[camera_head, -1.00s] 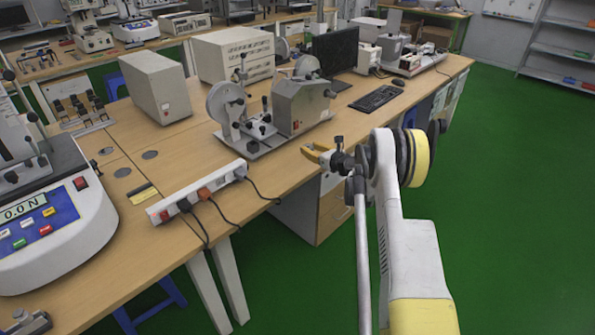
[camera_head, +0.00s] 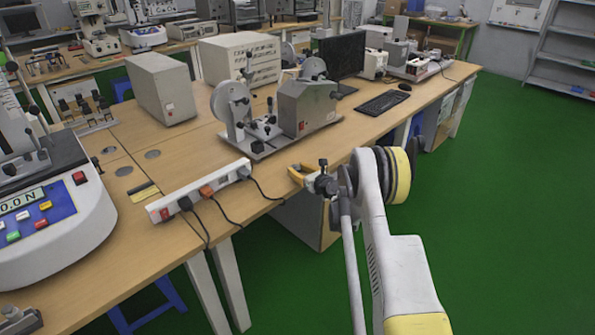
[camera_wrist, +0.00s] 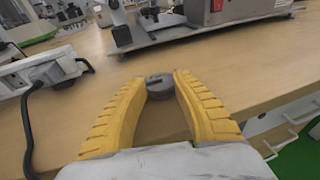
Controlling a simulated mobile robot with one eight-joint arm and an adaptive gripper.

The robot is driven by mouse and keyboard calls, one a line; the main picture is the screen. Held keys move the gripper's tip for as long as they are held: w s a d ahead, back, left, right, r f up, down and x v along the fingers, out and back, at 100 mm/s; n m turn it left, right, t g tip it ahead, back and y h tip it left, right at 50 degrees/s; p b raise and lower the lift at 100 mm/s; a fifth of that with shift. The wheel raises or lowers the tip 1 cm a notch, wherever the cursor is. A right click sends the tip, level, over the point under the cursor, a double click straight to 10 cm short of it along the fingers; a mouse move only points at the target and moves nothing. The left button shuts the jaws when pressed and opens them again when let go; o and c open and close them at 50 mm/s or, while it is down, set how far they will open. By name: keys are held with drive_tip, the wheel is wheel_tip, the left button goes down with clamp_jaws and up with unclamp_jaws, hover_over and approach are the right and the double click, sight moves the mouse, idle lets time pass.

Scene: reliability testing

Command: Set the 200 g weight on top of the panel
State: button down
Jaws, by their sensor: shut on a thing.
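A small grey round weight (camera_wrist: 160,83) sits between the yellow fingertips of my gripper (camera_wrist: 160,88) in the wrist view. My gripper is shut on it, and the wooden table top shows behind it. In the head view my gripper (camera_head: 299,174) is at the table's front edge, right of the power strip; the weight cannot be made out there. A blue panel (camera_head: 58,205) with coloured buttons and a display is on the sloped front of the white tester at the far left, well away from my gripper. I cannot tell if this is the panel named.
A white power strip (camera_head: 200,192) with plugs and dark cables lies along the front edge, between my gripper and the tester. A grey machine with a wheel (camera_head: 306,108) stands behind my gripper. A keyboard (camera_head: 382,103) lies farther right.

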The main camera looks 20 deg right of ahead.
drive_tip(key=shift+f, duration=0.15)
drive_tip(key=c, duration=1)
unclamp_jaws()
drive_tip(key=shift+c, duration=0.2)
